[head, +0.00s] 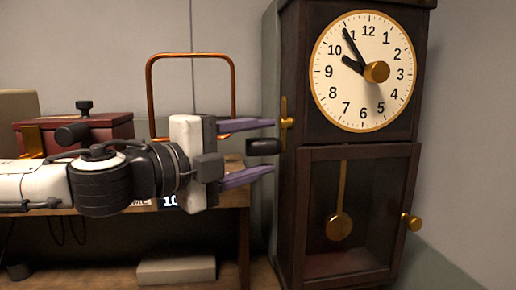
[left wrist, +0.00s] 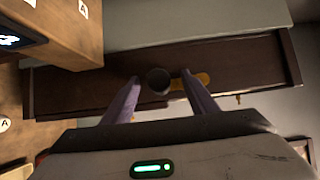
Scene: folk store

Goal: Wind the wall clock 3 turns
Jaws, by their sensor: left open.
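The wall clock (head: 347,150) is a tall dark wooden case at the right of the head view. It has a cream dial (head: 345,105) and a glazed lower door with a brass pendulum (head: 339,225). A winding crank on its left side has a brass arm (head: 287,122) and a black knob (head: 264,147). My left gripper (head: 271,147) is open, its purple fingers above and below the knob. In the left wrist view the knob (left wrist: 157,81) sits between the fingertips (left wrist: 161,77), with the brass arm (left wrist: 195,81) beside it. My right gripper is out of view.
A wooden table (head: 233,197) stands left of the clock, bearing a dark red box (head: 110,124) and a copper-coloured frame (head: 191,56). A brass door knob (head: 411,222) juts from the clock's lower right. A pale block (head: 176,270) lies below the table.

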